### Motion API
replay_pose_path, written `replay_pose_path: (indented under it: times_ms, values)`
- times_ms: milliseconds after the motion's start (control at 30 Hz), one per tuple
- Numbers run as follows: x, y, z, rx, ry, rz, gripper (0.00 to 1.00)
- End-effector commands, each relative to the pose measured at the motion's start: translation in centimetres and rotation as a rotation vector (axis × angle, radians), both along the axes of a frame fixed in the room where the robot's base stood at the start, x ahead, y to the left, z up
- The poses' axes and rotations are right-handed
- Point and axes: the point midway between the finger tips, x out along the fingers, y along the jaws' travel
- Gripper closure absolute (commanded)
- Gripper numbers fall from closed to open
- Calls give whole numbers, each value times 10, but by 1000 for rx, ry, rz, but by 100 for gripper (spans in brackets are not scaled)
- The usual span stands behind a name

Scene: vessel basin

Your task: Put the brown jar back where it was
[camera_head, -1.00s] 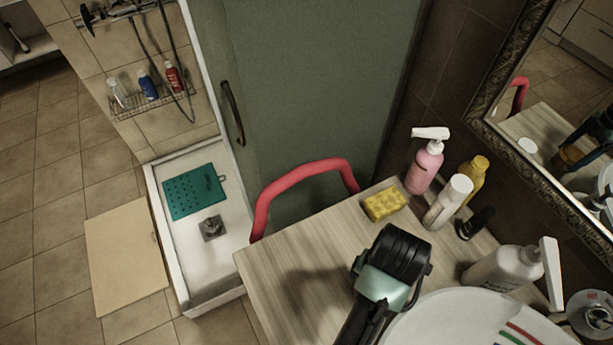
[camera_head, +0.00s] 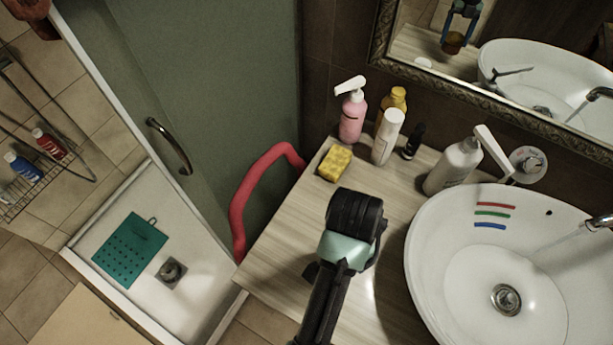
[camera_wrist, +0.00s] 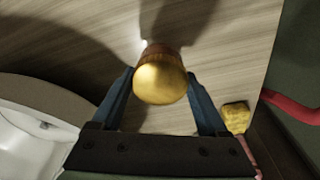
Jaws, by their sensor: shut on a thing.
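The brown jar (camera_wrist: 160,82) has a yellow-gold round top and a brown side. It is between the blue fingers of my gripper (camera_wrist: 159,76), which is shut on it, over the wood-grain counter (camera_wrist: 65,28). In the head view my gripper (camera_head: 350,215) is over the counter (camera_head: 295,245), left of the basin; its dark wrist hides the fingers and jar. Both show small in the mirror (camera_head: 515,28). I cannot tell whether the jar's base touches the counter.
A yellow sponge (camera_head: 335,163), pink pump bottle (camera_head: 352,118), white bottle (camera_head: 387,137), yellow bottle (camera_head: 396,100), dark small bottle (camera_head: 413,141) and white pump bottle (camera_head: 455,165) stand along the back. The white basin (camera_head: 425,270) is right. Bare counter surrounds my gripper.

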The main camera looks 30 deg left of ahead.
Motion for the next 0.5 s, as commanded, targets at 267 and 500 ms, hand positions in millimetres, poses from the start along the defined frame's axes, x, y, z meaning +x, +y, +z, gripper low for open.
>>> replay_pose_path:
  times_ms: [267,500]
  values:
    - [-11,42,34,1,-1,-496,89]
    - [-21,66,51,1,-1,-851,89]
